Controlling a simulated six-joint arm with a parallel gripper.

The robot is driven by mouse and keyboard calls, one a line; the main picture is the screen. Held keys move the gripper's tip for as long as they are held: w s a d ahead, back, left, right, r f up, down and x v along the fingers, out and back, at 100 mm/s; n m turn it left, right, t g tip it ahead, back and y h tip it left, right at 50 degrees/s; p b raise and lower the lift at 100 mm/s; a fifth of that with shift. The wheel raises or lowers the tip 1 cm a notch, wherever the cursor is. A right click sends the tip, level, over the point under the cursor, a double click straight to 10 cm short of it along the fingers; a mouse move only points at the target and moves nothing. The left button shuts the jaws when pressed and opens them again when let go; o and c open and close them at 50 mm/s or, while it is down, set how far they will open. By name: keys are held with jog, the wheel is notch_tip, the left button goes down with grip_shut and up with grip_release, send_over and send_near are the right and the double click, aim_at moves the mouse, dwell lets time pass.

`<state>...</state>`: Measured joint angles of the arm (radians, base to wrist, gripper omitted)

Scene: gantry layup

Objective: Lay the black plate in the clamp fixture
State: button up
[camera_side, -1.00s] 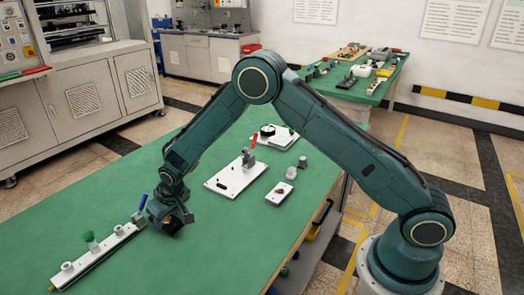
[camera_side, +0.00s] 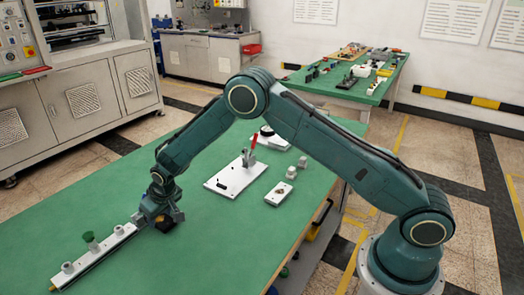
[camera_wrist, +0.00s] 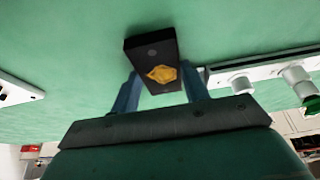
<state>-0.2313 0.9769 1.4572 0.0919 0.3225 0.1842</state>
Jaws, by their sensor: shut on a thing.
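The black plate (camera_wrist: 150,48) is a dark block with a yellow-orange patch on its near face, seen in the wrist view between the blue fingers of my gripper (camera_wrist: 160,88). My gripper is shut on it. In the side view my gripper (camera_side: 162,218) is low over the green table, beside the right end of a white rail, and the plate (camera_side: 172,219) shows as a dark piece at its tip. I cannot tell whether the plate touches the table. The clamp fixture (camera_side: 222,184) is a white base with a red-handled clamp (camera_side: 252,147), to the right and farther back, apart from my gripper.
The white rail (camera_side: 108,245) with a green knob (camera_side: 90,239) lies left of my gripper and also shows at right in the wrist view (camera_wrist: 265,70). A small white plate (camera_side: 279,195) and small grey parts (camera_side: 292,172) lie right of the fixture. Green table between is clear.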

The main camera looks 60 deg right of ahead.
jog(key=o, duration=1.1)
jog(key=shift+f, duration=0.1)
jog(key=v, duration=1.2)
